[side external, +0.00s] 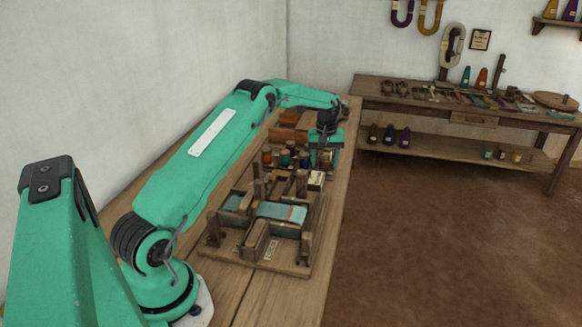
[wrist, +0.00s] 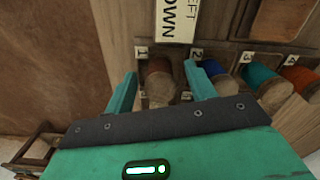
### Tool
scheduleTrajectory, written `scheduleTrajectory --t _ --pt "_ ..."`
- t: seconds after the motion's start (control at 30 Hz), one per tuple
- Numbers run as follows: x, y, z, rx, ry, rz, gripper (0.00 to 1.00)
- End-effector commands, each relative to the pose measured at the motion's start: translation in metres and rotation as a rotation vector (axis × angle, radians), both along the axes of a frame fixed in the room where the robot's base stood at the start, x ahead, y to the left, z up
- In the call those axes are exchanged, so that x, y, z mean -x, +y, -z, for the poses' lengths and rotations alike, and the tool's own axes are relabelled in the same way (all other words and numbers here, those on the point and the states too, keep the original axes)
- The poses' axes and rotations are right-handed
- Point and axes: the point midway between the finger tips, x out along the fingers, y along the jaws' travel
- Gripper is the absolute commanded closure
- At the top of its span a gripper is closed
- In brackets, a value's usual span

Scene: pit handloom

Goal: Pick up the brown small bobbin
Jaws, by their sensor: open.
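The brown bobbin (wrist: 160,83) stands in the slot marked 1 in the wrist view, its top reddish brown and its lower part paler. My gripper (wrist: 160,70) is open, with one teal finger on each side of the bobbin as seen from the wrist. I cannot tell whether either finger touches it. In the side external view my gripper (side external: 324,158) points down at the far end of the bobbin rack. I cannot clearly pick out the brown bobbin there.
A blue bobbin (wrist: 217,72) is close beside my right finger, with a teal bobbin (wrist: 263,80) and an orange bobbin (wrist: 301,78) further right. A lettered sign (wrist: 177,20) stands behind. A small wooden loom (side external: 262,228) sits nearer on the bench.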

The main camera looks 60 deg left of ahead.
Motion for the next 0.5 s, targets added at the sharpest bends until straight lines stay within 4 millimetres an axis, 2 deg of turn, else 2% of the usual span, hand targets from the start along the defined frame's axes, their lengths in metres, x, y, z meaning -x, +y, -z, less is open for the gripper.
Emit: scheduleTrajectory --t 0.37,0.5 --pt "0.0001 0.0 -0.0004 0.0 0.0 0.0 0.45" --pt "0.0001 0.0 -0.0005 0.0 0.0 0.0 0.72"
